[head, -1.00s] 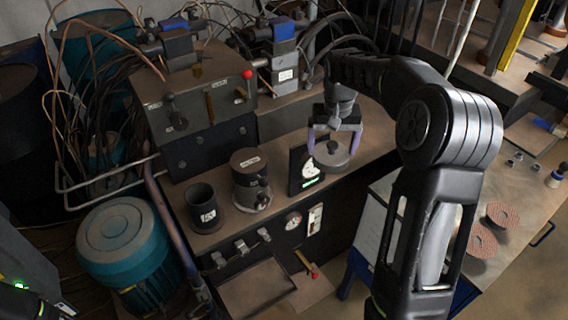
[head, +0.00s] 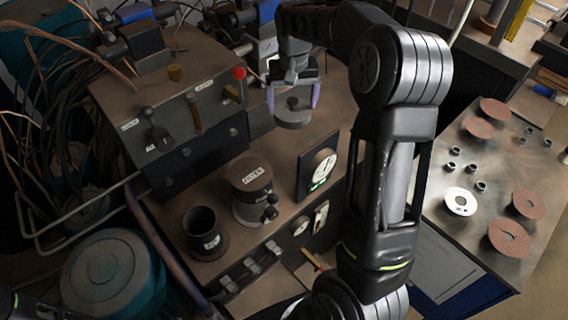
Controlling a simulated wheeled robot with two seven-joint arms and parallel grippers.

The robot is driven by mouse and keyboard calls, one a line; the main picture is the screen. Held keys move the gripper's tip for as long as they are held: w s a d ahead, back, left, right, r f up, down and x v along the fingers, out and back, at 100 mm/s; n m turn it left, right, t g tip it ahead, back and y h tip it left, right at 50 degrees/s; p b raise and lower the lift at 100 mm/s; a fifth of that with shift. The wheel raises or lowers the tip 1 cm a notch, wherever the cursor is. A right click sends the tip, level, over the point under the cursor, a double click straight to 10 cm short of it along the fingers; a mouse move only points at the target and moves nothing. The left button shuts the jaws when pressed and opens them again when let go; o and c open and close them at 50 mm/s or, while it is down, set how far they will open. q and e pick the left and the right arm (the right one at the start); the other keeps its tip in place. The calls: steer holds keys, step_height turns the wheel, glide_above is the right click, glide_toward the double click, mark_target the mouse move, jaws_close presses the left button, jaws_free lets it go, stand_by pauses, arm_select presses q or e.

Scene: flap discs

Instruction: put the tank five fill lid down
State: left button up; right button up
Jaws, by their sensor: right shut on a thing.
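The round grey lid (head: 292,118), with a small knob on top, is in my right gripper (head: 292,102). The gripper's two pale purple fingers come down on either side of the knob and are shut on it. The lid looks level, over the bench top behind the dial box; I cannot tell whether it touches anything below. No opening marked as tank five can be made out. My left gripper is not in view.
A labelled canister (head: 250,190) and an open dark cup (head: 203,230) stand on the bench (head: 275,150). A dial box (head: 318,168) stands in front of the lid. A lever box (head: 175,95) is to the left. Flap discs (head: 509,237) lie on the right table (head: 440,210).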

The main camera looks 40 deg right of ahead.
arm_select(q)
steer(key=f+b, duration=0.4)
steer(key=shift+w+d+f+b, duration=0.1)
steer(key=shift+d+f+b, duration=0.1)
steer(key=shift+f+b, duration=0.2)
arm_select(e)
step_height(320, 180, down, 14)
steer(key=shift+s, duration=0.15)
arm_select(q)
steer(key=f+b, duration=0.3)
steer(key=b, duration=0.1)
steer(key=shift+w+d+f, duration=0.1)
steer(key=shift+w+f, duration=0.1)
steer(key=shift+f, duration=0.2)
arm_select(e)
step_height(320, 180, down, 6)
steer(key=shift+f, duration=0.15)
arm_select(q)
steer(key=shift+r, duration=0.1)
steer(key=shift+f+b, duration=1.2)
arm_select(e)
steer(key=shift+f, duration=1.8)
